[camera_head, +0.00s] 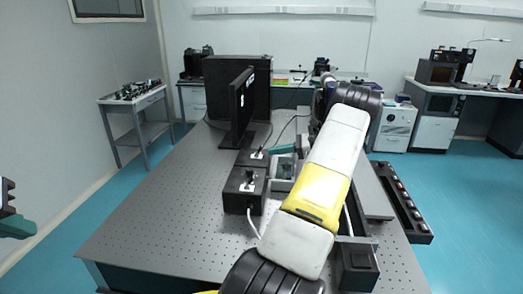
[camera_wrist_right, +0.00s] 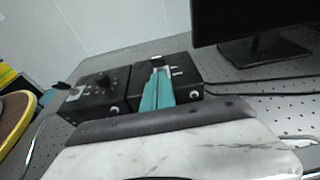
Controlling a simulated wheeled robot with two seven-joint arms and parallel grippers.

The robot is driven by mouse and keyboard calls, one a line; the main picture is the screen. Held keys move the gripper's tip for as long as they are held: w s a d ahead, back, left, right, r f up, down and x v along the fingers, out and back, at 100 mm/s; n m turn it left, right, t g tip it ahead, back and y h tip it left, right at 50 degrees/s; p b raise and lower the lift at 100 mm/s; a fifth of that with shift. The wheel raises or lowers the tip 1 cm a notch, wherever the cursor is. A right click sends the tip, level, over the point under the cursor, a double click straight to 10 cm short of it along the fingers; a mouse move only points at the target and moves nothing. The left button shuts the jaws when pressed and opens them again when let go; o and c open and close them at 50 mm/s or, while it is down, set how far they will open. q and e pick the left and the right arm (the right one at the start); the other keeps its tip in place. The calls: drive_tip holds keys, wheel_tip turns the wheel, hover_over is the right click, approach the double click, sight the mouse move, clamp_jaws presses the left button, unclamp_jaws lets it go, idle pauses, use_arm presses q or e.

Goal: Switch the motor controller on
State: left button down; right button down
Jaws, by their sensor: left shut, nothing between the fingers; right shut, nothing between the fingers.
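Two black control boxes stand in a row on the optical table, a nearer one (camera_head: 240,204) and a farther one (camera_head: 243,160). I cannot tell from markings which is the motor controller. Both show again in the right wrist view, one with a round knob (camera_wrist_right: 101,80) and one with small light-coloured parts on top (camera_wrist_right: 185,88). My right gripper (camera_head: 272,151) is shut and empty, at the right side of the farther box. In the wrist view its teal fingers (camera_wrist_right: 157,75) overlap that box's top; contact is unclear. My left gripper (camera_head: 12,222) is shut and empty at the left edge, away from the boxes.
A monitor (camera_head: 240,107) stands behind the boxes. Cables run from the boxes over the table. My right arm hides part of the table's right side. A black strip with several round parts (camera_head: 403,205) lies at the right edge. The table's left part (camera_head: 165,195) is clear.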

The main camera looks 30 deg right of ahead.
sight(262, 146)
drive_tip(key=shift+w+a+r, duration=0.45)
drive_tip(key=shift+w+a, duration=0.1)
drive_tip(key=shift+a, duration=0.05)
drive_tip(key=shift+w+a+r+g+h, duration=0.1)
drive_tip(key=shift+a+r+g+h, duration=0.05)
drive_tip(key=shift+r+g+h, duration=0.25)
drive_tip(key=shift+w+a+r+g+h, duration=0.25)
drive_tip(key=shift+a+r+g+h, duration=0.1)
drive_tip(key=shift+g+h, duration=0.2)
drive_tip(key=shift+w+a+r+g+h, duration=0.2)
drive_tip(key=shift+r+g+h, duration=0.2)
drive_tip(key=shift+h, duration=0.25)
drive_tip(key=g+h, duration=0.1)
drive_tip(key=w+a+r+g+h, duration=0.1)
drive_tip(key=shift+w+a+g+h, duration=0.1)
drive_tip(key=shift+a+g+h, duration=0.15)
drive_tip(key=shift+h, duration=0.15)
drive_tip(key=shift+d+f, duration=0.1)
drive_tip(key=shift+d, duration=0.1)
drive_tip(key=shift+r, duration=0.85)
